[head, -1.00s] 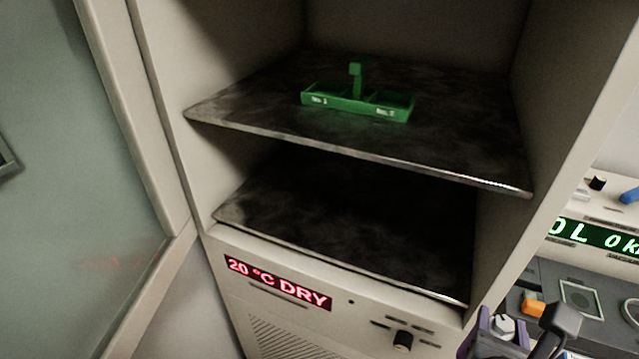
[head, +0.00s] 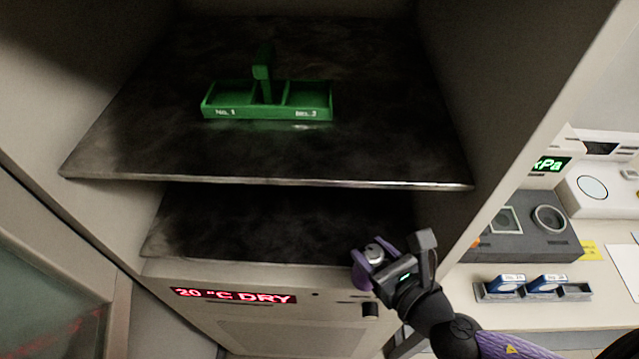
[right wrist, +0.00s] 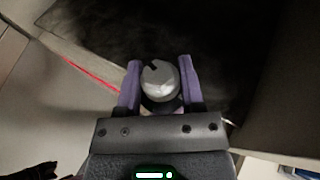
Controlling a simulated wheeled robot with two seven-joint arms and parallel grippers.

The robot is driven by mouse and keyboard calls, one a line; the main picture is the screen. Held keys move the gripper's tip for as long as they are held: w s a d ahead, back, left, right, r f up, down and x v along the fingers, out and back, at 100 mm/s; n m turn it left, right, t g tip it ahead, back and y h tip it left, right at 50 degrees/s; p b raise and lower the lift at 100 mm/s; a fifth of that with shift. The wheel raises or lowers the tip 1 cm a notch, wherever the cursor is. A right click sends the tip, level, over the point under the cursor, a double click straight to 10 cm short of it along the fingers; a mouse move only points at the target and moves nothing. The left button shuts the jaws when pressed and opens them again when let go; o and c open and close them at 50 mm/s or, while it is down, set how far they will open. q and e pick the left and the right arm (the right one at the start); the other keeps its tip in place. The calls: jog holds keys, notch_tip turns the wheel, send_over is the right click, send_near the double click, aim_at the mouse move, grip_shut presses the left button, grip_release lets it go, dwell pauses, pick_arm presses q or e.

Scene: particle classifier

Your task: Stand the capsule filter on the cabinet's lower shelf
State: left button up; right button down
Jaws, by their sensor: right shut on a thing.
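My right gripper (head: 366,266) is at the front right edge of the cabinet's lower shelf (head: 250,225). Its purple fingers are shut on the capsule filter (head: 374,251), of which a pale round top shows. In the right wrist view the gripper (right wrist: 160,85) holds the capsule filter (right wrist: 158,78) between both fingers, with the dark shelf (right wrist: 215,40) beyond it. Whether the filter's base touches anything is hidden. The lower shelf looks empty in the part I see. My left gripper is not in view.
A green two-compartment tray (head: 267,100) with a handle stands on the upper shelf (head: 150,140), above the lower one. The cabinet's right wall (head: 480,120) is close to my right arm. The open glass door (head: 45,290) is at left. A bench with instruments (head: 525,220) is at right.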

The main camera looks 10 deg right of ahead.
jog(key=w+a, duration=0.1)
jog(key=w, duration=0.3)
jog(key=w+a+p, duration=0.1)
jog(key=w, duration=0.3)
jog(key=w+a, duration=0.1)
jog(key=w, duration=0.3)
jog(key=shift+a+f, duration=0.15)
jog(key=shift+a, duration=0.2)
jog(key=shift+s, duration=0.1)
jog(key=shift+f, duration=0.1)
jog(key=shift+c, duration=1.4)
grip_release()
jog(key=shift+o, duration=0.3)
